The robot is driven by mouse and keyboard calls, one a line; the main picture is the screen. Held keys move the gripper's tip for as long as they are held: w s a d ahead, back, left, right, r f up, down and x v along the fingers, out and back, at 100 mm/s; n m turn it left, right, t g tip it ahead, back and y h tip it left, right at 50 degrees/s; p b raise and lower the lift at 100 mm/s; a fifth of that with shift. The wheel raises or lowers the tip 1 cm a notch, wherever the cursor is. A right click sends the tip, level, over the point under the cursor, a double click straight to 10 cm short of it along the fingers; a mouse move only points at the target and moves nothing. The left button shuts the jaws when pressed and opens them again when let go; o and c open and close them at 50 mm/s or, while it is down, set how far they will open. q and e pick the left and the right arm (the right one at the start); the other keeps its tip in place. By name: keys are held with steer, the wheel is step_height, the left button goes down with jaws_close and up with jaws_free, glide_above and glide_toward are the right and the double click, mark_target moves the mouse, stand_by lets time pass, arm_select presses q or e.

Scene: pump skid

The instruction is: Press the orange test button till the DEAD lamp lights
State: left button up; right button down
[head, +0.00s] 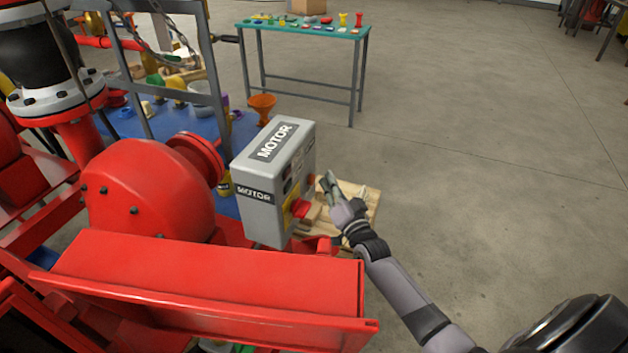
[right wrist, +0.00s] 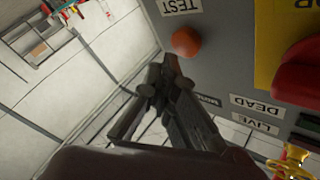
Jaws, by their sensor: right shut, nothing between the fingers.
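The grey MOTOR box (head: 265,190) stands beside the red pump in the head view, its control face turned right. In the right wrist view the round orange test button (right wrist: 186,41) sits beside the TEST label (right wrist: 181,6). My right gripper (head: 327,180) is in front of that face, shut and empty. In the right wrist view its fingertips (right wrist: 172,60) are just short of the orange button; I cannot tell whether they touch. The DEAD label (right wrist: 257,105) shows; the dark lamp beside it (right wrist: 308,122) looks unlit. My left gripper is not in view.
A red rotary handle (right wrist: 300,75) on a yellow plate shares the control face. The red pump (head: 150,195) and red frame (head: 210,285) lie left and in front. A wooden pallet (head: 368,200) is behind my gripper. The floor to the right is open.

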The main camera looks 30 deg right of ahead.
stand_by(0.3)
steer(key=shift+w+a, duration=0.3)
steer(key=shift+w, duration=0.05)
steer(key=shift+w+a, duration=0.3)
steer(key=shift+w, duration=0.05)
stand_by(0.8)
steer(key=shift+s, duration=0.1)
steer(key=shift+s+d, duration=0.6)
steer(key=s+d+p, duration=0.1)
steer(key=s+d, duration=0.2)
steer(key=shift+s+d, duration=0.1)
steer(key=shift+s, duration=0.3)
stand_by(1.0)
